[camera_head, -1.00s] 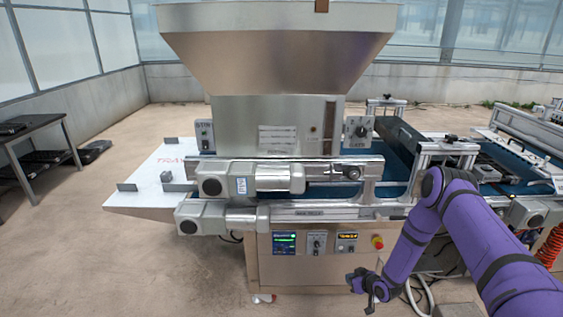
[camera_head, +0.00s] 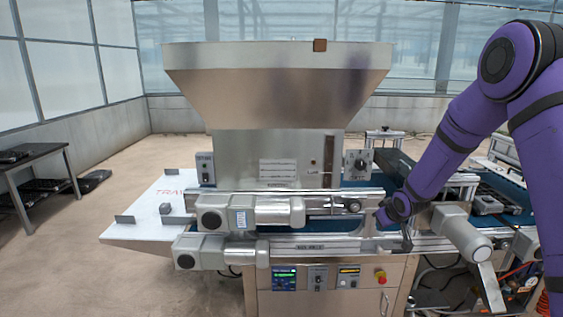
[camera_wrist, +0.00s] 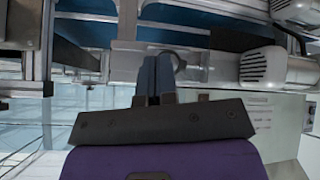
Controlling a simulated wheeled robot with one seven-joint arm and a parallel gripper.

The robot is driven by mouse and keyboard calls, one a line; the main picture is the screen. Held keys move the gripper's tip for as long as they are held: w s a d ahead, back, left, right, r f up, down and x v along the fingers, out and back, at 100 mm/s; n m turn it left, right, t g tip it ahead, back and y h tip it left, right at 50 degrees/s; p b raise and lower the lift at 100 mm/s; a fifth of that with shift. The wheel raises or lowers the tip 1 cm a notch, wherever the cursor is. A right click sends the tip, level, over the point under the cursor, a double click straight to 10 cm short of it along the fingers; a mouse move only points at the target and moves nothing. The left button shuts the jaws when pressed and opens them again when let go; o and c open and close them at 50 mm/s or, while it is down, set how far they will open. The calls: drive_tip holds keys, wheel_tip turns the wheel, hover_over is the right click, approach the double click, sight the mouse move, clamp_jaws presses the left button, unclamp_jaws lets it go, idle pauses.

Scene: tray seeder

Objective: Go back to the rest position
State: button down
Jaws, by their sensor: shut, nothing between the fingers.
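My gripper (camera_head: 405,244) is at the end of my purple arm, in front of the right part of the seeder machine (camera_head: 325,264) in the head view. In the wrist view my gripper (camera_wrist: 156,62) shows two blue-grey fingers close together, shut with nothing between them. The fingertips appear close to the metal rail and frame of the machine; I cannot tell whether they touch it. The arm comes down from the upper right.
The big steel hopper (camera_head: 275,85) stands above the machine. Grey motors (camera_head: 250,212) stick out along its front. A white table (camera_head: 140,215) is on the left, and a dark bench (camera_head: 35,155) with black trays stands farther left. The floor at front left is clear.

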drive_tip(key=s+r+m+g+h, duration=0.1)
drive_tip(key=s+r, duration=0.8)
drive_tip(key=r, duration=0.3)
drive_tip(key=s+r+m+h, duration=0.1)
drive_tip(key=s+r+m, duration=0.1)
drive_tip(key=s+r, duration=0.8)
drive_tip(key=s+a+r+g, duration=0.1)
drive_tip(key=s+r, duration=0.2)
drive_tip(key=s, duration=1)
drive_tip(key=s+a+r+m+y, duration=0.1)
drive_tip(key=s+r, duration=0.2)
drive_tip(key=s, duration=1)
drive_tip(key=shift+s+r+m+g, duration=0.25)
drive_tip(key=shift+r+m+g, duration=0.05)
drive_tip(key=shift+r+g, duration=0.1)
